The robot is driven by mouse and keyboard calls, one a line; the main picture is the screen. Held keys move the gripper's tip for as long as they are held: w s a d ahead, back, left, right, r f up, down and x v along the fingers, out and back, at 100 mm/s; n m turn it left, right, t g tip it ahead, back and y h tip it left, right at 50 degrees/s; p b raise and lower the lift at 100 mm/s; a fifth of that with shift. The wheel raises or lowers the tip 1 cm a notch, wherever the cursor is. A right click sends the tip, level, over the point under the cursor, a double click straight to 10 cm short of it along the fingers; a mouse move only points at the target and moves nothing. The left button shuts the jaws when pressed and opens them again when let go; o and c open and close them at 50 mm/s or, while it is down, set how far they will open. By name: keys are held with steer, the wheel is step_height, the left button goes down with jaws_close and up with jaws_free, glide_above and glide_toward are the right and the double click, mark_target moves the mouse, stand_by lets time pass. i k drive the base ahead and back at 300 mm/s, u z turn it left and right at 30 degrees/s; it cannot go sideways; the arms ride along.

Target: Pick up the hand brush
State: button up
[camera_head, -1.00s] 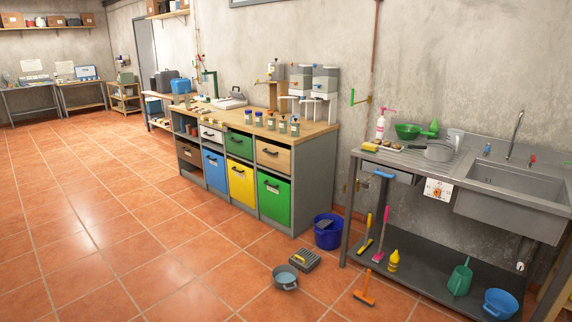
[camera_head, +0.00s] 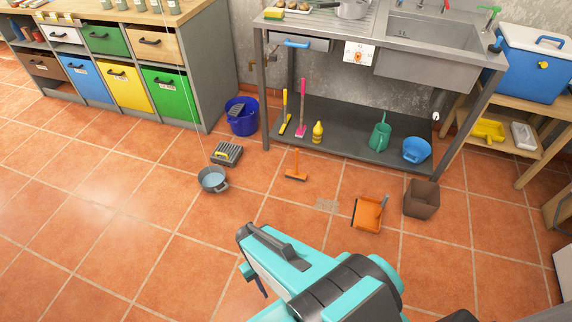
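Several brush-like tools show, and I cannot tell for sure which is the hand brush. An orange tool (camera_head: 296,175) with a wide head and thin handle is on the floor tiles, in front of the sink bench. A yellow-handled tool (camera_head: 285,112) and a pink-handled tool (camera_head: 302,108) stand tilted on the bench's lower shelf. My teal and dark arm fills the bottom middle. What seems to be my gripper (camera_head: 256,279) is mostly hidden at its far end, well apart from these tools. Its fingers cannot be made out.
An orange dustpan (camera_head: 368,213), a brown bin (camera_head: 421,199), a grey pot (camera_head: 212,179) and a grey crate-like item (camera_head: 227,153) are on the floor. A blue bucket (camera_head: 241,117) stands beside the sink bench (camera_head: 350,146). Floor at left is clear.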

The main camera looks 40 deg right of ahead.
mark_target(294, 174)
steer(key=u, duration=0.05)
steer(key=i, duration=1.55)
